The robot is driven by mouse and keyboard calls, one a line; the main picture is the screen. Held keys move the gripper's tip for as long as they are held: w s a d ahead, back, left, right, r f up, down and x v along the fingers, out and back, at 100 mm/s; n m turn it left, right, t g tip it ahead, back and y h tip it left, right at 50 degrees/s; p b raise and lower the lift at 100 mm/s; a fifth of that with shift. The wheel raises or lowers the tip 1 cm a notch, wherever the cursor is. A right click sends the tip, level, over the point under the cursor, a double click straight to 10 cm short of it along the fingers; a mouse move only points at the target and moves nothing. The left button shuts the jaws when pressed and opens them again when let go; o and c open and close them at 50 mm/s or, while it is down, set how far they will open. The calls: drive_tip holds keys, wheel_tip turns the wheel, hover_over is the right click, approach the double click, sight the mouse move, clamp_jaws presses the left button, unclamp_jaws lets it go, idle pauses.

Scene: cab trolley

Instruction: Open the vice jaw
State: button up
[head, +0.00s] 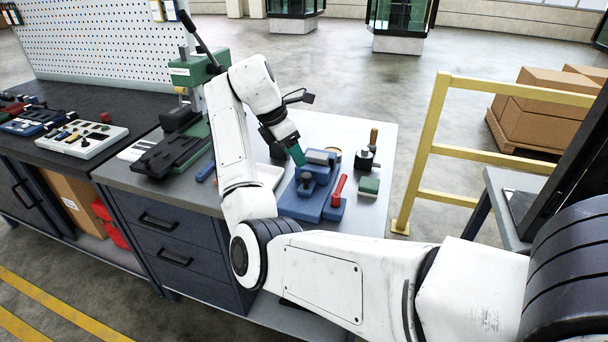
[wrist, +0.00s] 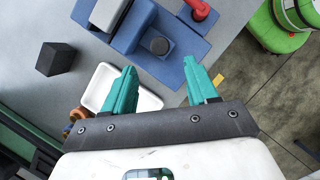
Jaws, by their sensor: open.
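The blue vice (head: 300,208) sits on the grey worktop, with a grey block set in its upper part and a red handle (head: 338,190) at its right side. In the wrist view, the vice (wrist: 185,68) fills the top middle, with a dark round knob (wrist: 159,46) on a blue block and the red handle (wrist: 201,9) beyond. My gripper (head: 298,155) has teal fingers and hangs over the vice's back left part. In the wrist view my gripper (wrist: 161,67) is open, its fingers apart with nothing between them. Whether a finger touches the vice I cannot tell.
A white tray (wrist: 145,101) lies beside the vice, partly behind my left finger. A black cube (wrist: 55,59) stands apart. A green block (head: 369,186) and a dark fixture (head: 365,158) stand right of the vice. A green press (head: 195,72) stands left; a yellow rail (head: 432,140) stands right.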

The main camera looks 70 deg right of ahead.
sight(306, 175)
drive_tip(key=b+x, duration=0.1)
drive_tip(key=x, duration=0.7)
drive_tip(key=shift+f+b, duration=0.15)
drive_tip(key=shift+b, duration=0.15)
drive_tip(key=shift+c, duration=0.3)
clamp_jaws()
